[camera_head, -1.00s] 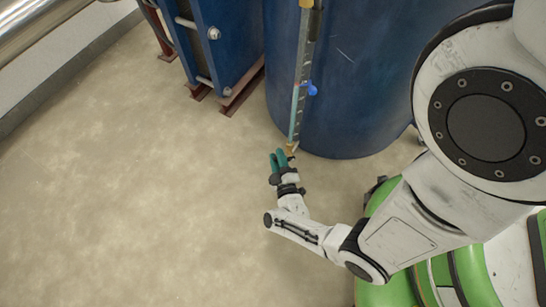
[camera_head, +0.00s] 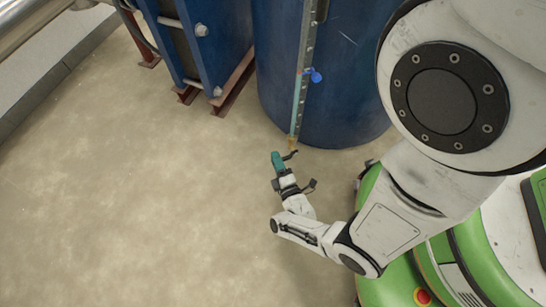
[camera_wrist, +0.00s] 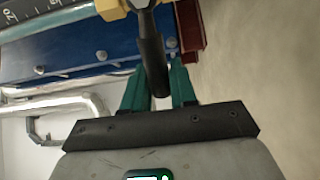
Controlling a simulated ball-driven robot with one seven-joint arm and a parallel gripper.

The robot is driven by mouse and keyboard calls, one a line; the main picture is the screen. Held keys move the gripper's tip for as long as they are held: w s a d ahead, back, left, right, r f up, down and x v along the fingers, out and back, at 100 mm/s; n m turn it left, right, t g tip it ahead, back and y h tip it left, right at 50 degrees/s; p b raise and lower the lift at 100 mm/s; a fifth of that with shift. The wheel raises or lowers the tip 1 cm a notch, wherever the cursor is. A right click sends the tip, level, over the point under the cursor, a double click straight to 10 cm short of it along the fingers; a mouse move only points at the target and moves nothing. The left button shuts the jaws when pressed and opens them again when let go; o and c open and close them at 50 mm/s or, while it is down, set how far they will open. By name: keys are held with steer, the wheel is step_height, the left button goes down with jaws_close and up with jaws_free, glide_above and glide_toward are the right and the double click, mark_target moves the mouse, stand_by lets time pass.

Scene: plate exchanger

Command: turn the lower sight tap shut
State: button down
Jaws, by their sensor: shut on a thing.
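The lower sight tap (camera_head: 292,143) is a brass fitting at the foot of the upright sight gauge, low on the blue tank. In the wrist view its brass body (camera_wrist: 118,8) is at the top edge, and its dark lever (camera_wrist: 151,55) reaches down between my fingers. My gripper (camera_head: 278,160) has teal fingers and is just below the tap in the head view. In the wrist view my gripper (camera_wrist: 157,85) is shut on the lever, one finger on each side. The inside of the tap is hidden, so its flow state cannot be seen.
The sight gauge (camera_head: 301,90) runs up the blue tank (camera_head: 350,100), with a blue piece (camera_head: 313,76) partway up. A blue plate exchanger (camera_head: 205,40) on red-brown feet stands to the left. The concrete floor (camera_head: 130,210) at left is clear.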

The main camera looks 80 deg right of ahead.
steer(key=shift+f, duration=0.15)
steer(key=c, duration=1)
jaws_free()
